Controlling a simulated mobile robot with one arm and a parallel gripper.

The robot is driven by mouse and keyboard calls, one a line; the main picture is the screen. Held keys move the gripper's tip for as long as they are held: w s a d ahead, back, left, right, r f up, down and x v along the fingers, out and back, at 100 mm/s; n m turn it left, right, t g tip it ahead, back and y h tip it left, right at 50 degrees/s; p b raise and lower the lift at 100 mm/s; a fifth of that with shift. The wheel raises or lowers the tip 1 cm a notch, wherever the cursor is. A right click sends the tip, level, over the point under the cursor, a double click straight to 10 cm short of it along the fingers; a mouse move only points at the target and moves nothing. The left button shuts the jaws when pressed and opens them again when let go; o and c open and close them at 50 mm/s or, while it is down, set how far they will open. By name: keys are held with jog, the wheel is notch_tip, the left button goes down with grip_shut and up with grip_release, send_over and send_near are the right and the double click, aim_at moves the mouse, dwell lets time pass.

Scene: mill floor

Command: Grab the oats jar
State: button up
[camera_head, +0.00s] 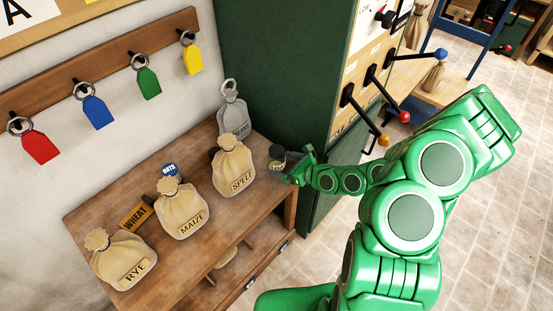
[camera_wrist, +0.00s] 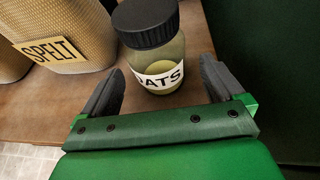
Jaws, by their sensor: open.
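The oats jar (camera_wrist: 152,50) is a small clear jar with a ribbed black lid and a white label, upright on the wooden table (camera_wrist: 60,110). It holds something yellow-green. In the head view the jar (camera_head: 277,155) stands near the table's right end, beside the spelt sack. My gripper (camera_wrist: 160,72) is open, with one dark finger on each side of the jar's lower part. In the head view my gripper (camera_head: 288,172) reaches the jar from the right.
The spelt sack (camera_head: 234,165) stands close left of the jar, with the maize sack (camera_head: 182,208) and rye sack (camera_head: 122,258) further left. A grey sack (camera_head: 233,110) stands behind. A green cabinet (camera_head: 285,60) rises at the right. Coloured tags hang on the wall rack.

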aim_at(277, 162)
jog(key=shift+x, duration=1.9)
jog(key=c, duration=1.3)
jog(key=shift+r, duration=0.1)
jog(key=shift+r, duration=8.85)
